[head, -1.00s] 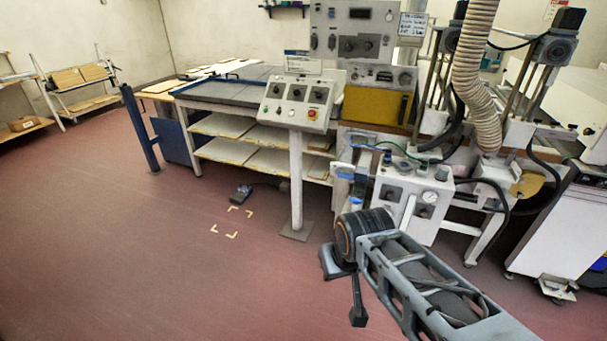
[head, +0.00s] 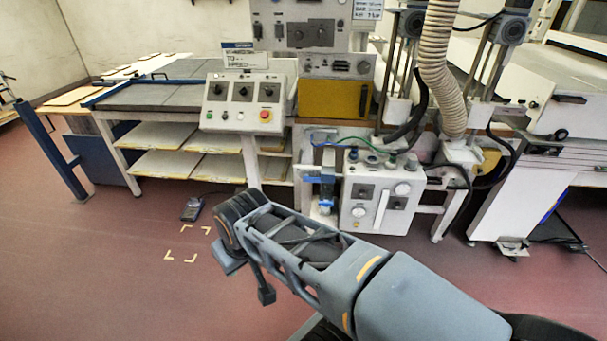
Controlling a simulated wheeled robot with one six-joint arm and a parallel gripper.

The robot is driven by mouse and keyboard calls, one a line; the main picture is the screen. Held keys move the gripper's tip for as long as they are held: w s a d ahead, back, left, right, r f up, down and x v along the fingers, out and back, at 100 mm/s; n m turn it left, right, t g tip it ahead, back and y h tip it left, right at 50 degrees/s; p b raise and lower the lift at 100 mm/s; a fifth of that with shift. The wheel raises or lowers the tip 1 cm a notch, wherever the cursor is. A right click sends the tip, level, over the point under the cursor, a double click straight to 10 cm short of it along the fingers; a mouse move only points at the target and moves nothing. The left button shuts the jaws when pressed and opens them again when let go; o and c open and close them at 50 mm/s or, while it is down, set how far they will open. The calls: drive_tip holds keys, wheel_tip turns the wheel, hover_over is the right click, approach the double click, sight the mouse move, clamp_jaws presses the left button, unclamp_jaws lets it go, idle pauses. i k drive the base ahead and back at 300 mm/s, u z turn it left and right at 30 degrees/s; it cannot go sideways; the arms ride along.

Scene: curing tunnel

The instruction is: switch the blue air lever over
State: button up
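The blue air lever cannot be made out for sure. Small blue parts (head: 326,180) show on the clear-and-white air fitting at the left side of the white air control box (head: 375,200), below the console; which of them is the lever is too small to tell. My arm reaches in from the lower right. My gripper (head: 247,277) points down and left over the floor, left of and nearer than the air box. Its two dark fingers stand apart with nothing between them. It touches nothing.
A slanted control panel (head: 240,104) on a post stands left of the air box. A shelved table (head: 150,97) is behind it. A foot pedal (head: 193,209) and tape corner marks (head: 187,243) are on the floor. A ribbed hose (head: 440,70) hangs at right.

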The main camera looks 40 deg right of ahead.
sight(306, 180)
drive_tip(key=z, duration=0.7)
drive_tip(key=i, duration=0.9)
drive_tip(key=z, duration=0.95)
